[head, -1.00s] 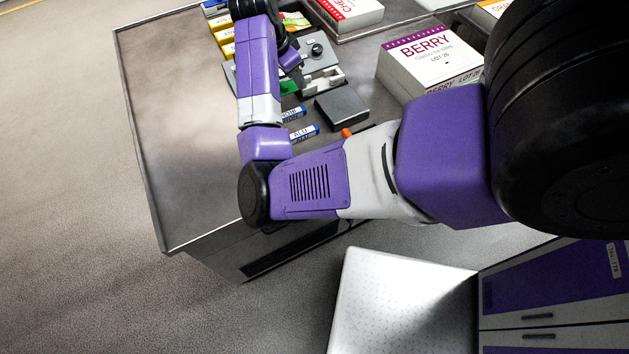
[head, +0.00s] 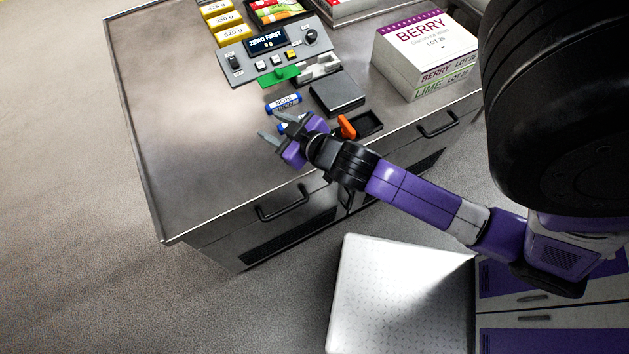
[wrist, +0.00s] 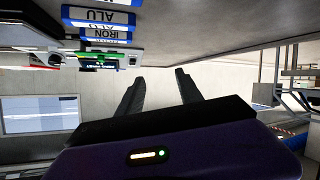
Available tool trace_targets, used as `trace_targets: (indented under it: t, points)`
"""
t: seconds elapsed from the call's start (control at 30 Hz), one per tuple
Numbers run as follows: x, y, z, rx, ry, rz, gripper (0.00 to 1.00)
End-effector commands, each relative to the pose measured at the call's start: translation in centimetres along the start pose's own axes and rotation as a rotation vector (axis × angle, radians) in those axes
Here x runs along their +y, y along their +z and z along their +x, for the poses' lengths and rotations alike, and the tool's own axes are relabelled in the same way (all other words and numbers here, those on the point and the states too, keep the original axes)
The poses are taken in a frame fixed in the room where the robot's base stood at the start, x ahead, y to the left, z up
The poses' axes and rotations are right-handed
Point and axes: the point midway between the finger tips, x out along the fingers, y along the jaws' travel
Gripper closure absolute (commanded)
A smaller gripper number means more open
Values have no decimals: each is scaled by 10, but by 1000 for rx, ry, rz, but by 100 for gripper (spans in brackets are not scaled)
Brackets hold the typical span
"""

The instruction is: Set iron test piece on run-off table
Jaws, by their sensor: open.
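The iron test piece (head: 283,102), a small blue and white labelled bar, lies on the grey counter below the control box. The wrist view shows its IRON label (wrist: 103,33) beyond the nearer ALU piece (wrist: 95,15). In the head view the ALU piece (head: 290,125) is partly hidden by my gripper. My gripper (head: 274,128) is open beside these pieces, above the counter's front part. The wrist view shows its two fingers (wrist: 160,90) apart with nothing between them. I cannot tell which surface is the run-off table.
A control box (head: 270,52) with a display stands behind the pieces. A dark square block (head: 337,92), an orange item (head: 346,127) and a small black tray (head: 368,123) lie to the right. The counter's left side (head: 180,120) is clear.

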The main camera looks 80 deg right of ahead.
Motion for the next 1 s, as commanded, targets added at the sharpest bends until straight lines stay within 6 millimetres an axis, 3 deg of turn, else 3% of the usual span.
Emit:
trace_targets:
  t: [0.1,0.2,0.4,0.5,0.7,1.0]
  points:
    - [-44,12,-54,33,-158,-51,57]
    - [-74,15,-103,68,-275,-63,57]
    - [-113,3,-197,133,-444,-22,57]
    - [-120,-8,-230,158,-485,10,57]
    - [-123,-22,-261,184,-512,49,57]
    - [-124,-23,-263,187,-513,51,57]
